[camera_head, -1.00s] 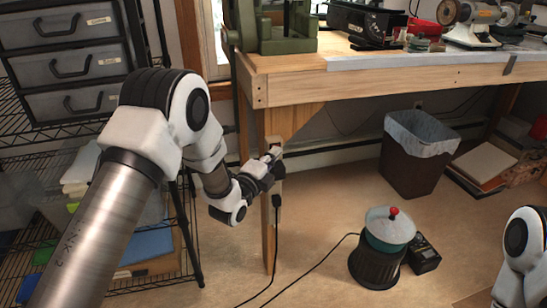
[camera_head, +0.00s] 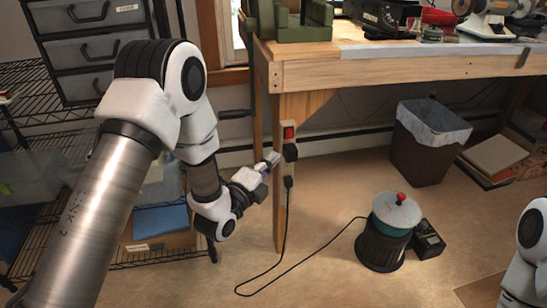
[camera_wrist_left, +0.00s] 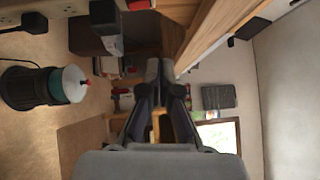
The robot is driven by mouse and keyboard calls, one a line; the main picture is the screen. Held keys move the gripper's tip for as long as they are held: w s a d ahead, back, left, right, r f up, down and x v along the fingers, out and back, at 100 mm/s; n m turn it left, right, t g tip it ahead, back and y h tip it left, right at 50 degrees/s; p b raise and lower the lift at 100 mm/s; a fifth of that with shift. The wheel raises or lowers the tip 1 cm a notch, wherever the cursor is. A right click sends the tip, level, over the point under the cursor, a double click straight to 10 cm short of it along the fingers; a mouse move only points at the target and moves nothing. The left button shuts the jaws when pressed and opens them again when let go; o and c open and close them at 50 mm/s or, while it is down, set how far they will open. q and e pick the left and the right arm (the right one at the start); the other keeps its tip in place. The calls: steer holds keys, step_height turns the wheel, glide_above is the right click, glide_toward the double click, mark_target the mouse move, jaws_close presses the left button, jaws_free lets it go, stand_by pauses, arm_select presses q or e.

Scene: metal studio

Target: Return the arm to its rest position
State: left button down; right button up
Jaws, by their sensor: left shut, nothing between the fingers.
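My left arm (camera_head: 150,130) comes in from the left and reaches down toward the bench leg. My left gripper (camera_head: 270,160) is shut and empty, just left of the power strip on the leg. In the left wrist view the shut dark fingers (camera_wrist_left: 154,72) show at the middle, with nothing between them. The power strip (camera_head: 289,158) has a red switch (camera_head: 289,132) at its top and a black plug with a cord. Only a white link of my right arm (camera_head: 525,260) shows at the right edge; its gripper is out of view.
The wooden workbench (camera_head: 390,73) stands above and right of the gripper. A wire rack with drawers (camera_head: 90,55) stands behind the left arm. A tumbler drum (camera_head: 388,232) with a red knob stands on the floor. A lined bin (camera_head: 424,145) stands farther back.

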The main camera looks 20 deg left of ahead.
arm_select(q)
steer(key=s+f+n+g+y, duration=0.1)
steer(key=s+f+n+g, duration=0.15)
steer(key=s+f, duration=0.4)
steer(key=s+f+n+g, duration=0.1)
steer(key=s+f+g, duration=0.2)
steer(key=f, duration=0.7)
steer(key=s+f+n+g+y, duration=0.1)
steer(key=s+f+n+g, duration=0.15)
steer(key=s+f, duration=0.4)
steer(key=s+a+f+n+g+y, duration=0.1)
steer(key=s+f+n+g, duration=0.35)
steer(key=s+n, duration=0.45)
steer(key=s+a+f+n+g+y, duration=0.1)
steer(key=s+f+n+g, duration=0.4)
steer(key=s, duration=0.7)
step_height(320, 180, up, 28)
steer(key=n+g+p, duration=0.1)
steer(key=p, duration=2.6)
steer(key=shift+w+a+r+n+p, duration=0.15)
steer(key=shift+w+r+n+p, duration=0.1)
steer(key=shift+w+n+p, duration=0.15)
